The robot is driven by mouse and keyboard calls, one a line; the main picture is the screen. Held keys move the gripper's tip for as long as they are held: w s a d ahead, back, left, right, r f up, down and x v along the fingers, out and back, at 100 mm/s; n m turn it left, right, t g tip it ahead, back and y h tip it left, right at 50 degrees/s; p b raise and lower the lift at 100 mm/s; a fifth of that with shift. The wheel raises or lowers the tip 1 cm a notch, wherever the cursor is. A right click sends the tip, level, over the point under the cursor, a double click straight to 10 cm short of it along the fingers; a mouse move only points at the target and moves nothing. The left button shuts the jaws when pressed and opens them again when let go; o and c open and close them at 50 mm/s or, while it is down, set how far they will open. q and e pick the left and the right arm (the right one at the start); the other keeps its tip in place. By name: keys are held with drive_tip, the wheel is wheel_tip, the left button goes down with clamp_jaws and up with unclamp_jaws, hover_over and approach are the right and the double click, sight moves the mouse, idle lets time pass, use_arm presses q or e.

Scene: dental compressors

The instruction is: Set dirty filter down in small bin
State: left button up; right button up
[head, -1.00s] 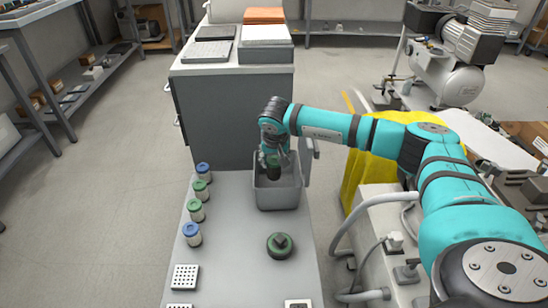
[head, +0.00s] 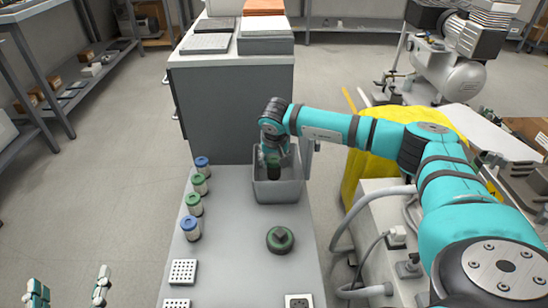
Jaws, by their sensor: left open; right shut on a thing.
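The small grey bin (head: 278,191) stands at the far end of the grey bench, its lid upright at the right side. My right gripper (head: 273,152) reaches into the bin's opening from above. It is shut on the dark green dirty filter (head: 273,170), which hangs upright inside the bin. The bin's front wall hides the lower part, so I cannot tell whether it touches the floor of the bin. My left gripper (head: 69,284) shows at the lower left edge, its two fingers wide apart and empty, left of the bench.
Several white filters with blue or green caps (head: 194,204) line the bench's left edge. A round dark green part (head: 280,239) sits nearer me. A grey cabinet (head: 230,110) stands behind the bin. A yellow cloth (head: 370,175) and hoses are at the right.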

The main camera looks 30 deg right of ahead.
drive_tip(key=shift+f+b, duration=0.75)
drive_tip(key=shift+f, duration=0.15)
use_arm(q)
wheel_tip(320, 180, up, 9)
drive_tip(key=s+t+h, duration=0.2)
drive_tip(key=t, duration=0.4)
drive_tip(key=shift+s+d+r+b, duration=0.15)
drive_tip(key=shift+s+d+b, duration=0.05)
drive_tip(key=shift+d+b, duration=0.2)
use_arm(e)
drive_tip(key=shift+f, duration=0.75)
use_arm(q)
drive_tip(key=shift+w+f, duration=0.25)
drive_tip(key=shift+f, duration=0.05)
drive_tip(key=shift+w+f+g, duration=0.1)
drive_tip(key=shift+f+g, duration=0.15)
drive_tip(key=shift+g, duration=0.15)
drive_tip(key=shift+f, duration=0.1)
drive_tip(key=shift+w, duration=0.1)
use_arm(e)
drive_tip(key=shift+f, duration=0.15)
use_arm(q)
drive_tip(key=shift+f+g, duration=0.25)
drive_tip(key=shift+g, duration=0.05)
use_arm(e)
drive_tip(key=shift+f, duration=0.1)
